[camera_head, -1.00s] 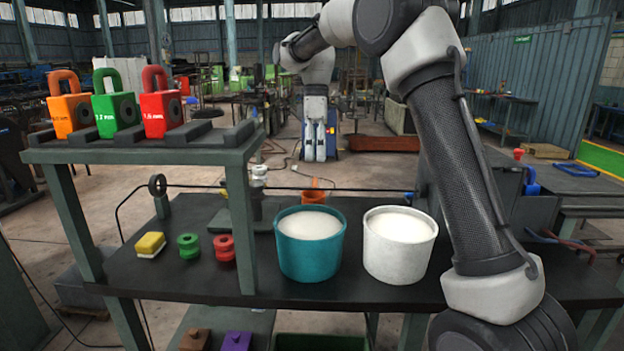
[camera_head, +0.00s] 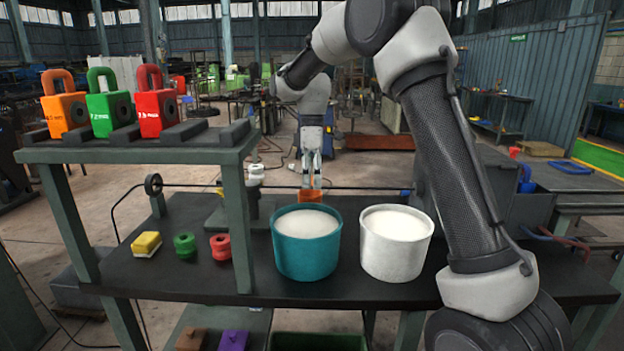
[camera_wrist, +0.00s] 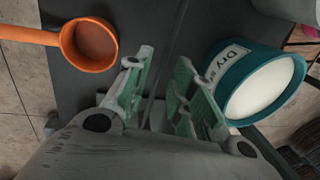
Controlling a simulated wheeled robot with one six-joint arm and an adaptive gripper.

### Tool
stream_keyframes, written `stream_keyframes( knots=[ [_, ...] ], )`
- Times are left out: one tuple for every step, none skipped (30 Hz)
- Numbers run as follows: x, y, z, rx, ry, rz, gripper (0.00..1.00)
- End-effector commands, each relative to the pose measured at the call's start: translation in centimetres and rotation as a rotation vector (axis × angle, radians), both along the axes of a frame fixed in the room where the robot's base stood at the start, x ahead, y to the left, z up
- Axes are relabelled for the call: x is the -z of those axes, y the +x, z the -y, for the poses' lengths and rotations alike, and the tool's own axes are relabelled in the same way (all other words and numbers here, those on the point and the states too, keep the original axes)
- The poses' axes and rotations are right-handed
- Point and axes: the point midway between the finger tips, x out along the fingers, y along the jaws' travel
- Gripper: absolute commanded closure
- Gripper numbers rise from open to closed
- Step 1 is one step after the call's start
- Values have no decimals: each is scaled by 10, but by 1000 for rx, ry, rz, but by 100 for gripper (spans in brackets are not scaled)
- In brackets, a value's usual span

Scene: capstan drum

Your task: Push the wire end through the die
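The wire (camera_head: 368,188) is a thin dark line running left to right behind the buckets. It leaves a ring guide (camera_head: 153,184) at the left and sags toward the floor. I cannot make out its end. Padlock-shaped die blocks stand on the raised shelf: orange (camera_head: 66,114), green (camera_head: 111,114) and red (camera_head: 157,114). My gripper (camera_head: 311,180) points down at the wire's height, behind the teal bucket. In the wrist view my gripper (camera_wrist: 164,60) is open, its green-padded fingers apart. A thin dark line, seemingly the wire (camera_wrist: 178,40), runs between them; no grip on it shows.
A teal bucket (camera_head: 305,258) labelled "Dry" and a white bucket (camera_head: 395,260) hold pale powder. An orange ladle-like cup (camera_wrist: 112,45) lies near my gripper. A yellow block (camera_head: 147,244), green spool (camera_head: 185,246) and red spool (camera_head: 220,247) sit at front left.

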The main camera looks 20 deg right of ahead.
Motion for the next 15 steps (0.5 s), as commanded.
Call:
stream_keyframes(
  knots=[
    [0, 0, 0, 0, 0, 0, 90],
    [0, 0, 0, 0, 0, 0, 95],
    [0, 0, 0, 0, 0, 0, 100],
    [0, 0, 0, 0, 0, 0, 100],
    [0, 0, 0, 0, 0, 0, 100],
    [0, 0, 0, 0, 0, 0, 100],
    [0, 0, 0, 0, 0, 0, 100],
    [0, 0, 0, 0, 0, 0, 100],
    [0, 0, 0, 0, 0, 0, 100],
    [0, 0, 0, 0, 0, -1, 100],
    [0, 0, 0, 0, 0, -1, 100],
    [0, 0, 0, 0, 0, -1, 100],
    [1, 0, 0, 1, 0, -2, 100],
    [1, 0, 1, 1, -1, -2, 100],
    [1, -1, 2, 1, -1, -2, 100]
  ],
)
